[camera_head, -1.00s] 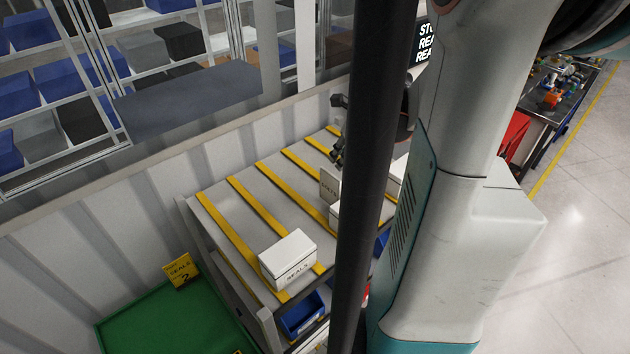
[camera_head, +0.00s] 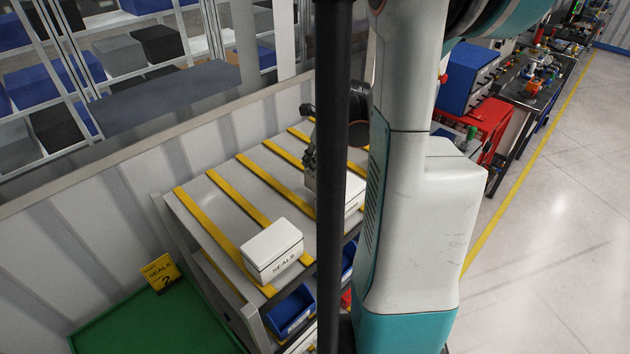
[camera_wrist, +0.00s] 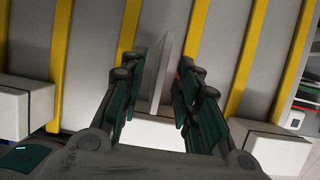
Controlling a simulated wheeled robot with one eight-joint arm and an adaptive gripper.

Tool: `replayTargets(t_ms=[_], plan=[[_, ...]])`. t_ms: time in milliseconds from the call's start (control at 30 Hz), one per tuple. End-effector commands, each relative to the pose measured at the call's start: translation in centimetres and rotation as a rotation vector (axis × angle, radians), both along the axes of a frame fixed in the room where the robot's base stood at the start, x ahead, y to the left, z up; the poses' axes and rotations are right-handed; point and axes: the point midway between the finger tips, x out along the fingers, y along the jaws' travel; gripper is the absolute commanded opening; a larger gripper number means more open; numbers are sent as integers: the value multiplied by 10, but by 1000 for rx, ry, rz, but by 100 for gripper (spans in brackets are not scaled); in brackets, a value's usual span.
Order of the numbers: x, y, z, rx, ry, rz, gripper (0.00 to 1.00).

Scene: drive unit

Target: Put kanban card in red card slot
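In the wrist view, a thin grey upright plate (camera_wrist: 160,70), seen nearly edge-on, stands between the fingers of my gripper (camera_wrist: 164,62). The fingers are apart, with gaps visible on both sides of the plate; whether it is the kanban card I cannot tell. In the head view my gripper (camera_head: 312,160) is over the sloped rack, partly hidden by the black pole. A yellow card (camera_head: 161,272) marked SEALS 2 stands at the edge of the green tray (camera_head: 150,330). A red card slot cannot be made out.
The sloped rack (camera_head: 228,221) has yellow strips. A white SEALS box (camera_head: 272,250) sits on it, and another white box (camera_head: 353,194) is near my gripper. Blue bins (camera_head: 291,311) are below. Red equipment (camera_head: 485,122) and benches stand at right, beside open floor.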

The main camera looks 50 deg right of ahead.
Motion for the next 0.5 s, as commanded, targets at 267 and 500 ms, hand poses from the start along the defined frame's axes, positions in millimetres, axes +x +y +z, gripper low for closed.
replayTargets(t_ms=[267,500], plan=[[9,-1,-21,0,0,-1,30],[8,-1,-20,0,0,0,3]])
